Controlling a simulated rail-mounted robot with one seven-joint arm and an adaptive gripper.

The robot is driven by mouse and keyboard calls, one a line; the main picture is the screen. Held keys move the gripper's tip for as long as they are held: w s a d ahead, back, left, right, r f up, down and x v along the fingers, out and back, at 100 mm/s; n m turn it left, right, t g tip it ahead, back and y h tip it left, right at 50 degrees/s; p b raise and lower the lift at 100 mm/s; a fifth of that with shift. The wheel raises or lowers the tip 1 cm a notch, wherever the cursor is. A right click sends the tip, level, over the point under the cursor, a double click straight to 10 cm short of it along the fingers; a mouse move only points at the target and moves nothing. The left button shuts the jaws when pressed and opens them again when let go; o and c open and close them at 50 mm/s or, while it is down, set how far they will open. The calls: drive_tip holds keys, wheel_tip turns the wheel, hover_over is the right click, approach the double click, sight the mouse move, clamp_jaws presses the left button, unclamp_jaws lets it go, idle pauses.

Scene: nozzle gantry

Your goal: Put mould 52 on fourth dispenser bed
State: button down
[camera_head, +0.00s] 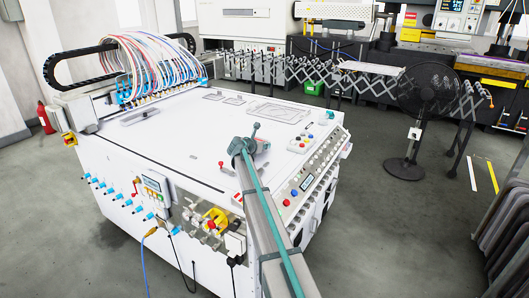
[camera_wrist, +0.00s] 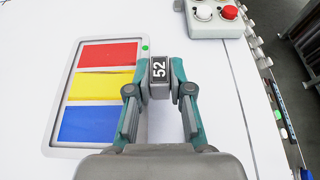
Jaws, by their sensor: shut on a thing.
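Mould 52 (camera_wrist: 159,72) is a small grey block with a white "52" on a black label. My gripper (camera_wrist: 160,83) is shut on it, with one finger on each side, in the wrist view. In the head view my gripper (camera_head: 254,140) is over the white machine top (camera_head: 180,150), near its right front side; the mould is too small to make out there. A grey-rimmed panel (camera_wrist: 61,100) with red, yellow and blue fields lies left of the mould in the wrist view. I cannot tell which place is the fourth dispenser bed.
A button box (camera_wrist: 215,17) with a red button stands beyond the mould to the right. A control strip (camera_head: 310,165) runs along the machine's right edge. Coloured hoses (camera_head: 150,60) rise at the back left. Flat outlined areas (camera_head: 272,111) lie on the mostly clear top.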

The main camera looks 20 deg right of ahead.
drive_tip(key=shift+w+d+f, duration=0.15)
drive_tip(key=shift+w+f, duration=0.1)
drive_tip(key=shift+f, duration=1.65)
drive_tip(key=c, duration=1.1)
unclamp_jaws()
drive_tip(key=shift+f, duration=0.15)
drive_tip(key=shift+o, duration=0.2)
drive_tip(key=b+v, duration=0.1)
drive_tip(key=v, duration=1.1)
